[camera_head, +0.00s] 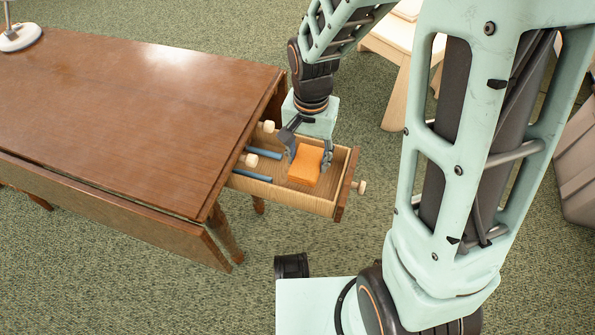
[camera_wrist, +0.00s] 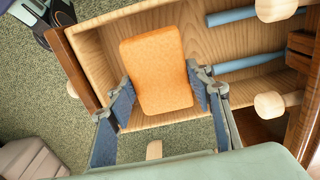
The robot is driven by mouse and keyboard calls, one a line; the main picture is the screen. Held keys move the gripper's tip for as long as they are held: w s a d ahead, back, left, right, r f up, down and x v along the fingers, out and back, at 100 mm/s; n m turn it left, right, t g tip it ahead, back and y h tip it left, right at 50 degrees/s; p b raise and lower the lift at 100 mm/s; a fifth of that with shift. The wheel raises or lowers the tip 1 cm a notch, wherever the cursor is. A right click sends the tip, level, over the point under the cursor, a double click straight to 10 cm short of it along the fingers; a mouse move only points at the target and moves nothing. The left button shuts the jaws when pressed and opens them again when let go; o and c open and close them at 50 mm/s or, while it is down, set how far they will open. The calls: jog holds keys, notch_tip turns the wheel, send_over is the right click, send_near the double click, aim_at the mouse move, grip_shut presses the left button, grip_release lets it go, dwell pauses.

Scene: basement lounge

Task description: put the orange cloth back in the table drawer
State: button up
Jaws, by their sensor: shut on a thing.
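The orange cloth (camera_head: 305,164) is a flat, rounded block shape inside the open table drawer (camera_head: 340,186), near the drawer's front end. My gripper (camera_head: 308,160) reaches down into the drawer and is shut on the cloth, with a finger on each side of it. In the wrist view the cloth (camera_wrist: 158,72) lies between the two blue-padded fingers (camera_wrist: 160,96) above the wooden drawer floor (camera_wrist: 200,25). I cannot tell whether the cloth touches the floor. The drawer sticks out from the right end of the brown wooden table (camera_head: 140,100).
Two blue rods (camera_head: 255,175) lie in the drawer toward the table. Pale round knobs (camera_head: 268,127) show at the table end, and another knob (camera_head: 360,187) is on the drawer front. A lamp base (camera_head: 18,38) stands at the table's far left. A pale wooden stool (camera_head: 397,75) stands behind.

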aim_at(307, 171)
jog(key=shift+f+b, duration=0.75)
jog(key=shift+f, duration=1.85)
jog(key=shift+f, duration=0.1)
jog(key=shift+f, duration=0.15)
jog(key=o, duration=1.1)
notch_tip(307, 171, up, 13)
jog(key=p, duration=0.4)
jog(key=shift+f, duration=0.2)
